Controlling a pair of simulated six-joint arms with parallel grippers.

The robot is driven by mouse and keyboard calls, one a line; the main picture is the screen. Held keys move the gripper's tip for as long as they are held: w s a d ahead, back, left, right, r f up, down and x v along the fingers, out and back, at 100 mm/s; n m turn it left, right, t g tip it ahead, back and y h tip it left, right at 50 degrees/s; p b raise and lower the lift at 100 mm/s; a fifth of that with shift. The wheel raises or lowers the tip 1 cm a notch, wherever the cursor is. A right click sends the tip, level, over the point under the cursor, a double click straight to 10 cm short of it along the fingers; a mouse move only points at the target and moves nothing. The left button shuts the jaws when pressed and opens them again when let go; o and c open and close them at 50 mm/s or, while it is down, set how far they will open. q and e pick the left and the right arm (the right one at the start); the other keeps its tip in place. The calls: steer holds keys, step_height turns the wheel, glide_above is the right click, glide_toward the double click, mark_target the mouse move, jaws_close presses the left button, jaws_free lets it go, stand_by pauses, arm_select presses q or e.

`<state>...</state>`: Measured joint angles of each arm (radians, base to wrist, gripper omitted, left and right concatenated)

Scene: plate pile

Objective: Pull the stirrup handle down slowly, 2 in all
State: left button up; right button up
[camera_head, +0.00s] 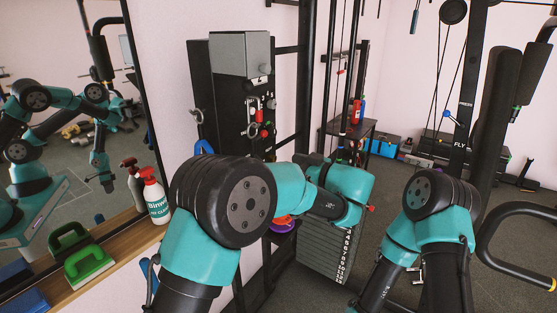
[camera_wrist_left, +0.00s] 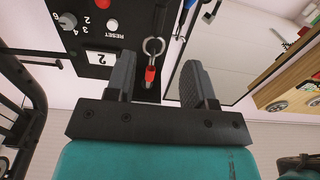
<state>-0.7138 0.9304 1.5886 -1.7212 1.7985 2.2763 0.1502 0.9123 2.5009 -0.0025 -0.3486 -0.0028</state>
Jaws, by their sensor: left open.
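I cannot pick out the stirrup handle for certain in either view. A metal carabiner ring with a red sleeve (camera_wrist_left: 150,73) hangs in front of a black panel (camera_wrist_left: 85,18) in the left wrist view. My left gripper (camera_wrist_left: 160,68) is open, and the red sleeve shows between its two fingers; whether it touches them I cannot tell. The panel has a dial, a RESET button and a small display (camera_wrist_left: 101,58) reading 2. My right gripper is out of view.
A numbered weight stack (camera_head: 325,262) stands behind my left arm. A wooden ledge (camera_head: 122,255) at left holds a spray bottle (camera_head: 155,196) and a green brush (camera_head: 88,262) by a mirror. A black curved bar (camera_head: 510,210) is at right. Grey floor shows between.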

arm_select(q)
steer(key=v, duration=0.2)
steer(key=shift+s+d, duration=0.2)
steer(key=w+a+f+m+g+h, duration=0.1)
steer(key=a+f+m+g+h, duration=0.15)
steer(key=a+f, duration=0.4)
steer(key=w+a+f+m+g+h, duration=0.1)
steer(key=a+f+m+g, duration=0.15)
steer(key=f, duration=0.65)
steer(key=s+a+f+m+g+h, duration=0.25)
steer(key=a+f, duration=0.25)
steer(key=f, duration=0.3)
steer(key=s+a+f+m+g+h, duration=0.2)
steer(key=s+a+f+g, duration=0.15)
steer(key=f, duration=0.45)
steer(key=s+a+f+h, duration=0.5)
steer(key=s+a+f, duration=0.3)
steer(key=s, duration=0.4)
steer(key=s+a+f+h, duration=0.5)
steer(key=s+a+f, duration=0.3)
steer(key=s, duration=0.4)
steer(key=shift+s+f+n+t, duration=0.3)
steer(key=shift+f+n+t, duration=0.1)
steer(key=shift+f+n, duration=0.1)
